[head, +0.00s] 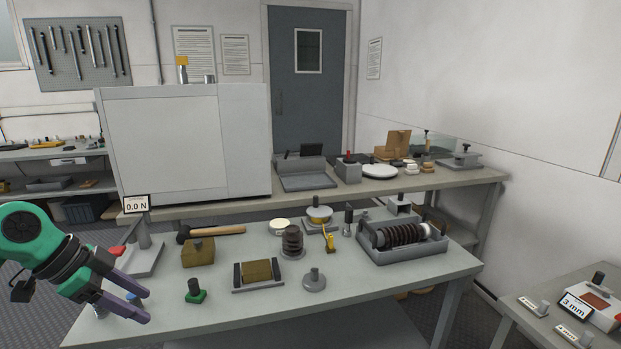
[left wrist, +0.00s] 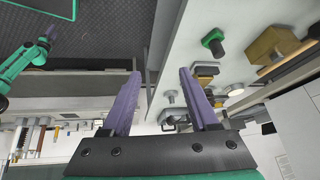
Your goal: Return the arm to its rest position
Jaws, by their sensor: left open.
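My left gripper (head: 142,306) is at the lower left of the head view, over the left front part of the table (head: 350,290). Its two purple fingers are apart with nothing between them. In the left wrist view the same gripper (left wrist: 159,85) shows its fingers spread and empty, beside the table's edge. A green-based black knob (head: 195,292) stands on the table to the right of the fingers. My right gripper cannot be made out in the head view; a green arm shows at the left of the wrist view.
A force display reading 0.0 N (head: 136,204) stands on a post near my left arm. A brass block (head: 198,253), a hammer (head: 215,230), a block in a holder (head: 257,272) and a grey tray with a coil (head: 402,245) occupy the table. Its front right is clear.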

